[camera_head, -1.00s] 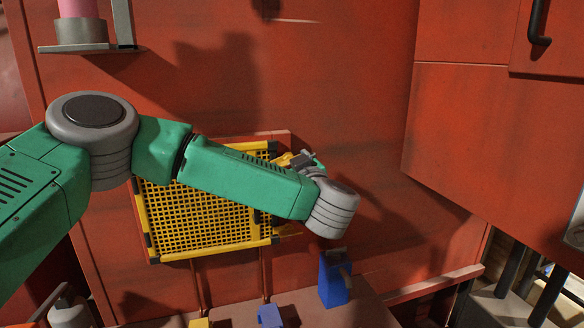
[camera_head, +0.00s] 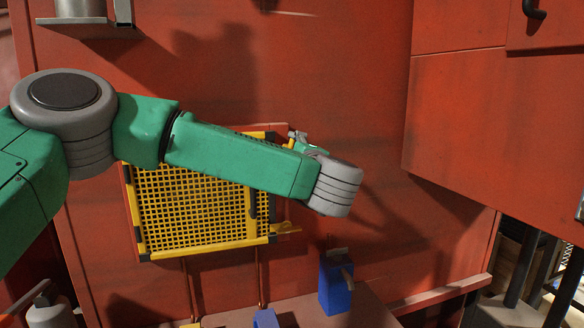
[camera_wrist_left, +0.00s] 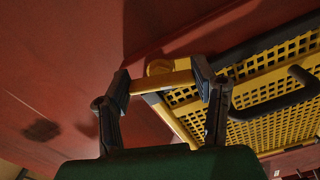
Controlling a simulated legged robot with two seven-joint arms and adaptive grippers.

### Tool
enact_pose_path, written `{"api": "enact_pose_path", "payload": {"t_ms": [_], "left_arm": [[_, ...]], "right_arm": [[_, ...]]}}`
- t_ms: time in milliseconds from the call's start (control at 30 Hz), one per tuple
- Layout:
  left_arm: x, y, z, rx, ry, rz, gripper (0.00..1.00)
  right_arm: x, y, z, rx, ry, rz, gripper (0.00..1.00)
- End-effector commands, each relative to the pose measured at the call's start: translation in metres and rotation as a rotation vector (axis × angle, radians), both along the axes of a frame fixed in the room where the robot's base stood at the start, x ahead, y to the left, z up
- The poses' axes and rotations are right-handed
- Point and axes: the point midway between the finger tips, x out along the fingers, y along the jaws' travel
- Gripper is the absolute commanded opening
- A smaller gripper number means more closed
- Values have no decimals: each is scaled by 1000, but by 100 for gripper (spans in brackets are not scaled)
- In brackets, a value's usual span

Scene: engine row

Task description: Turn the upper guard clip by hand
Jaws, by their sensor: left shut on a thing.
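The yellow mesh guard (camera_head: 190,212) is on the red wall, partly covered by my left arm in the head view. In the left wrist view its yellow frame and mesh (camera_wrist_left: 275,95) fill the right side. The upper guard clip (camera_wrist_left: 162,82), a yellow bar with a rounded end, lies between the fingers of my left gripper (camera_wrist_left: 162,84), which is shut on it. In the head view my left gripper (camera_head: 299,136) is mostly hidden behind my wrist at the guard's upper right corner. The lower clip (camera_head: 286,229) sticks out right of the guard's lower right corner. My right gripper is not in view.
A blue block-shaped object (camera_head: 336,285) with a grey top stands on the ledge below the guard. Another blue piece (camera_head: 265,318) is at the bottom edge. A red cabinet (camera_head: 470,130) juts out at the right. A dark handle (camera_wrist_left: 300,75) shows beside the mesh.

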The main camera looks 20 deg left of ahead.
Motion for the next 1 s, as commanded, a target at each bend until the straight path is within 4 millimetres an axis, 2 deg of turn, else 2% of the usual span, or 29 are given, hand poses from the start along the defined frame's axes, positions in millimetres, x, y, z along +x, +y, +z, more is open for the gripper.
{"api": "enact_pose_path", "payload": {"t_ms": [33, 100, 400, 1000], "left_arm": [[1, 2, -3, -33, -25, 3, 23], [1, 2, -3, -76, -54, 3, 23], [2, 4, -2, -213, -144, 6, 23], [2, 6, 0, -266, -179, 7, 23]], "right_arm": [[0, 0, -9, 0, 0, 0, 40], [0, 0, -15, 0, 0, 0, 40], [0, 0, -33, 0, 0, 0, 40], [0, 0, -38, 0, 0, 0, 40]]}}
